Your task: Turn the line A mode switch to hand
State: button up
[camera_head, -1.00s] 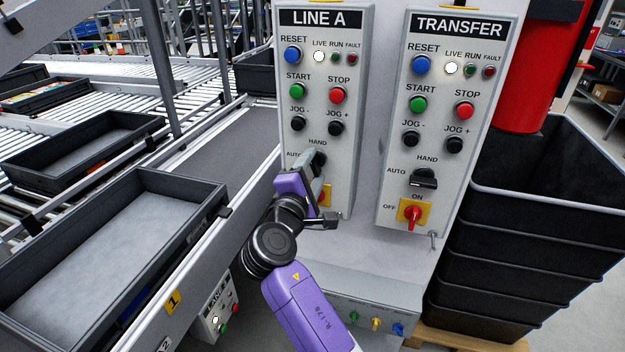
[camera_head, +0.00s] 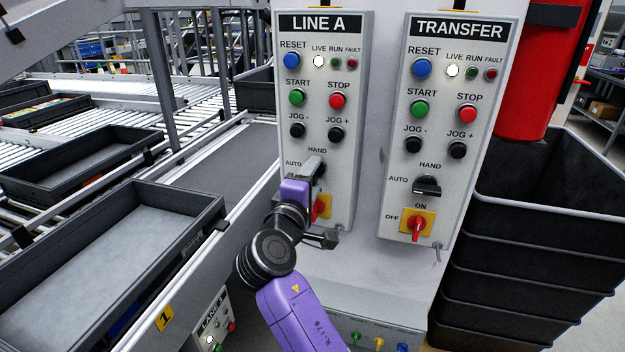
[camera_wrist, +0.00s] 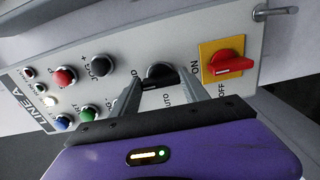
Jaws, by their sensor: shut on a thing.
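The LINE A panel (camera_head: 346,190) is a pale upright box in the head view. Its mode switch is a black knob with HAND printed above it and AUTO to its left. My gripper (camera_head: 317,167) is at this knob and covers most of it in the head view. In the wrist view the black mode switch (camera_wrist: 160,75) sits between the two fingers of my gripper (camera_wrist: 160,88), which is shut on it. The HAND label is partly hidden by a finger there. I cannot tell clearly which label the knob points to.
Just below the mode switch is a red rotary switch (camera_wrist: 230,63) on a yellow plate, close to one finger. The TRANSFER panel (camera_head: 388,215) stands to the right with a similar black switch (camera_head: 427,186). A conveyor with trays (camera_head: 120,235) lies left; stacked black bins (camera_head: 530,270) stand right.

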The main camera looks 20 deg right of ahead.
jog(key=shift+d, duration=0.1)
jog(key=o, duration=1.4)
jog(key=v, duration=0.8)
jog(key=shift+b, duration=0.3)
